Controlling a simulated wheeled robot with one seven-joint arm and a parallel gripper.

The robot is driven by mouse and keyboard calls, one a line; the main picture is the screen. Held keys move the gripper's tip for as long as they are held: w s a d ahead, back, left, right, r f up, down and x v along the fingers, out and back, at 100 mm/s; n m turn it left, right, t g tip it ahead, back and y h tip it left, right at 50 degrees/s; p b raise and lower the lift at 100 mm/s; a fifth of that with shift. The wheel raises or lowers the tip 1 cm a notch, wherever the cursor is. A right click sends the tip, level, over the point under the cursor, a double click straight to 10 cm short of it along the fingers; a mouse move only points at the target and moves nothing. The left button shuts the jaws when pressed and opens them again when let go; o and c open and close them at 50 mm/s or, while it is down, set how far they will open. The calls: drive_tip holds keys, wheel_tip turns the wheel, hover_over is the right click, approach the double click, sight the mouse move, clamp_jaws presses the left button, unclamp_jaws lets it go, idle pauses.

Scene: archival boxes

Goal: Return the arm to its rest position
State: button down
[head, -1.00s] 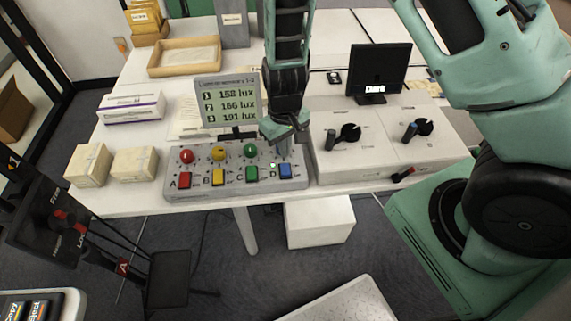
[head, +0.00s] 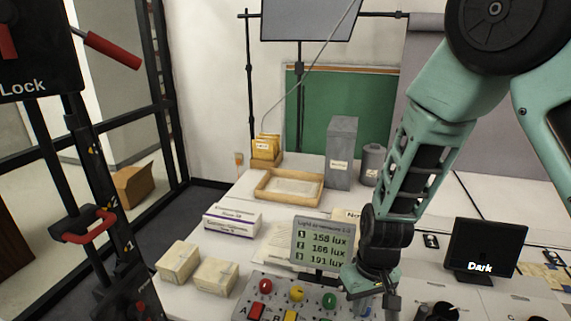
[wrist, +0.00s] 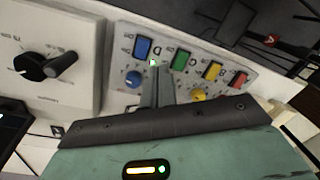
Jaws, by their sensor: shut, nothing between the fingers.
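My gripper (head: 375,290) is in the head view at lower right of centre, pointing down over the right part of the control panel (head: 270,289). Its fingers are shut with nothing between them. In the wrist view the shut fingers (wrist: 157,90) point at the panel (wrist: 190,57), near the blue button (wrist: 142,46) and blue knob (wrist: 134,79). A small green light is lit close to the fingertips. I cannot tell whether the tips touch the panel. My arm reaches in from the upper right in the head view.
A light meter display (head: 322,244) stands just left of my gripper. A black screen reading "Dark" (head: 483,249) is to the right. A wooden tray (head: 289,200), a grey box file (head: 341,153) and small cartons (head: 178,262) stand on the table. A black stand with red handles (head: 90,226) is at left.

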drive_tip(key=s+a+r+n, duration=0.3)
drive_tip(key=s+r+n, duration=0.1)
drive_tip(key=s+r, duration=1.4)
drive_tip(key=shift+n, duration=0.4)
